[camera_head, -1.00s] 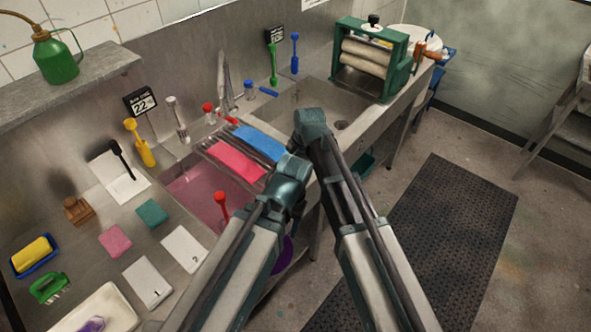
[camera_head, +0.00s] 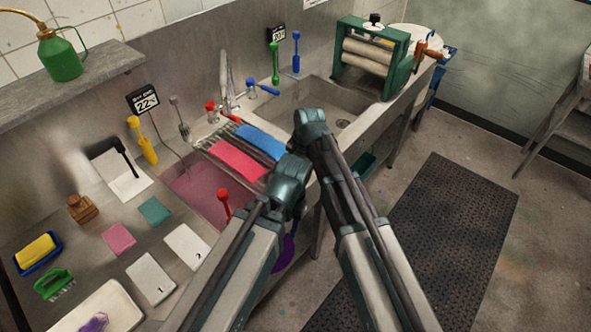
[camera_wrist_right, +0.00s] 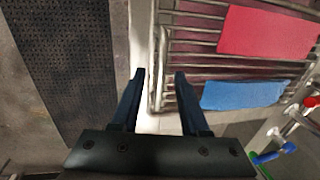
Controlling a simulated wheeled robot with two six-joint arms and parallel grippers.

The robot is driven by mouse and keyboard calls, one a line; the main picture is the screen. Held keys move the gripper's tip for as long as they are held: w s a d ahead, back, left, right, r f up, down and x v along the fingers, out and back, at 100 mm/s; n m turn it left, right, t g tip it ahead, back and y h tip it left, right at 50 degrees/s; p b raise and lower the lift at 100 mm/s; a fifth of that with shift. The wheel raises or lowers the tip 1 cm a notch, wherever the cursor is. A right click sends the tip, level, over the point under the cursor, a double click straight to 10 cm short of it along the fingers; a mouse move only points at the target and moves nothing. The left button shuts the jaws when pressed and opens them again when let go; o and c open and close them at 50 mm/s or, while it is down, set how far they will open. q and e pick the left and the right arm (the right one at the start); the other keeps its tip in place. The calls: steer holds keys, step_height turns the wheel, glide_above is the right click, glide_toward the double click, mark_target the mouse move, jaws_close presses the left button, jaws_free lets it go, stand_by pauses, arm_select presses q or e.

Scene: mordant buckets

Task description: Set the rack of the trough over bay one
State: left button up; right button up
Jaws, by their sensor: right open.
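The wire rack (camera_head: 210,150) lies across the steel trough, with a pink cloth (camera_head: 237,160) and a blue cloth (camera_head: 260,141) draped on it. Bay one (camera_head: 195,182), beside the "22" sign (camera_head: 147,102), holds pink liquid left of the rack; the rack covers its right part. My right gripper (camera_wrist_right: 160,72) is open and empty in the right wrist view, its jaws pointing at the trough's front edge beside the rack's end bar (camera_wrist_right: 160,95). My left gripper (camera_head: 290,172) is near the trough front in the head view; its jaws are hidden behind the wrist.
The other bay (camera_head: 335,110) looks empty. A red-handled tool (camera_head: 224,200) stands at bay one's front edge. A faucet (camera_head: 225,80) and upright colored tools line the back. A green roller wringer (camera_head: 370,60) stands right. Sponges and cards cover the left counter.

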steer(key=shift+r, duration=0.2)
step_height(320, 180, up, 13)
steer(key=s+d+p, duration=0.1)
steer(key=d+p, duration=0.1)
steer(key=p, duration=1.1)
steer(key=shift+s+p, duration=0.3)
steer(key=shift+d, duration=0.1)
steer(key=s+d+n+h, duration=0.1)
steer(key=s+d+n, duration=0.3)
steer(key=s+d, duration=0.45)
steer(key=s+d+n+h, duration=0.1)
steer(key=s+d+n, duration=0.3)
steer(key=d, duration=0.7)
steer(key=s+a+f+n+b, duration=0.1)
steer(key=s+a+f+b, duration=0.2)
steer(key=a+f+b, duration=0.2)
steer(key=s+a+f+n+g+h+b, duration=0.1)
steer(key=s+a+f+n+b, duration=0.1)
steer(key=a+f+b, duration=0.4)
steer(key=shift+s+f, duration=0.25)
steer(key=shift+s, duration=0.2)
